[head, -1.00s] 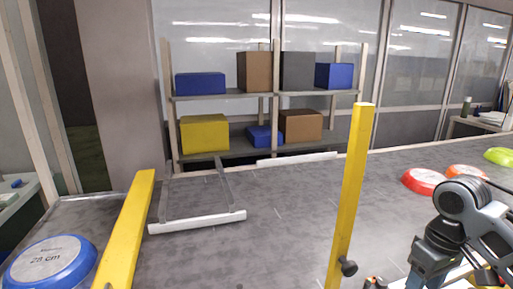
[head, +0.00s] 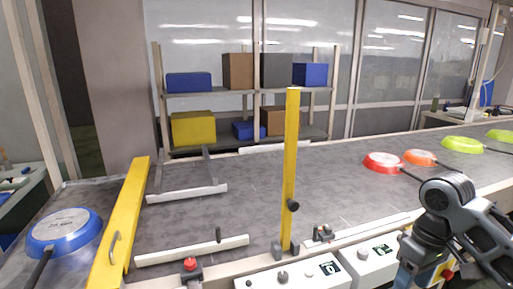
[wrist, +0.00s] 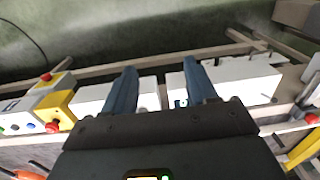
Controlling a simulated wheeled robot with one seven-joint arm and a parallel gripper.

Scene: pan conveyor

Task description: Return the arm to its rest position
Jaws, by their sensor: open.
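My gripper (wrist: 162,92) shows in the wrist view with its two blue-grey fingers spread apart and nothing between them. It is above the row of white control boxes (wrist: 240,80) along the conveyor's edge. In the head view my arm is folded at the lower right, in front of the conveyor (head: 260,190), and the fingertips are not visible there.
A blue pan (head: 65,228) lies at the left. A red pan (head: 383,160), an orange pan (head: 420,157) and green pans (head: 462,144) lie at the right. A yellow post (head: 290,170) stands at the front edge; a yellow bar (head: 122,225) crosses the left side. A shelf (head: 230,92) with boxes stands behind.

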